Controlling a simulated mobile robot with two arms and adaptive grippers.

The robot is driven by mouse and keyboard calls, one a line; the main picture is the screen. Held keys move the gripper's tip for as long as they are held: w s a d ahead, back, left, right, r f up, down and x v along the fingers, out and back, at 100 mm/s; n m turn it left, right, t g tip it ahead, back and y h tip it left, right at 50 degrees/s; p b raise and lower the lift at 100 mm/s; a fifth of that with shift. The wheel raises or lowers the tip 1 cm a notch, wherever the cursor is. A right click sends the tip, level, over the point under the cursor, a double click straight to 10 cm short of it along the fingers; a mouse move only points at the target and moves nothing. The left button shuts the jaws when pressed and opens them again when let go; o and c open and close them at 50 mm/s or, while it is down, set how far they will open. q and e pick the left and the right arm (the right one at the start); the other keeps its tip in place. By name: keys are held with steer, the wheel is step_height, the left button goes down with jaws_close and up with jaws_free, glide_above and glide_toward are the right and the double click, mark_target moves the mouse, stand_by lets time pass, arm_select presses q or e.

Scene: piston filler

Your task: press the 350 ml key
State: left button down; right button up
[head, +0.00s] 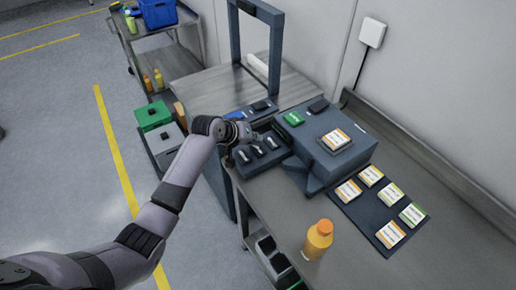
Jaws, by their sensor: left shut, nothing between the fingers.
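A dark key panel (248,169) sits at the front left of the bench, with a short row of dark keys on its sloped top. The keys' markings are too small to read, so I cannot tell which is the 350 ml key. My left gripper (246,131) is shut and empty at the far left end of the panel, over or just behind it. It covers part of the panel's back edge, and I cannot tell whether it touches a key. My right gripper is not in view.
A blue-grey machine box (350,158) with a green button (293,118) stands right of the panel. A dark mat (363,215) holds several labelled cards. An orange bottle (318,241) stands near the front edge. A frame (275,55) rises behind.

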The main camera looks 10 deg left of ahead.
mark_target(256, 148)
arm_select(q)
steer(key=shift+f, duration=0.2)
stand_by(0.6)
steer(key=shift+f, duration=0.25)
steer(key=shift+f, duration=0.55)
stand_by(0.8)
steer(key=shift+r+p, duration=0.9)
steer(key=shift+r, duration=0.05)
step_height(256, 148, up, 5)
steer(key=p, duration=0.5)
steer(key=shift+r, duration=0.1)
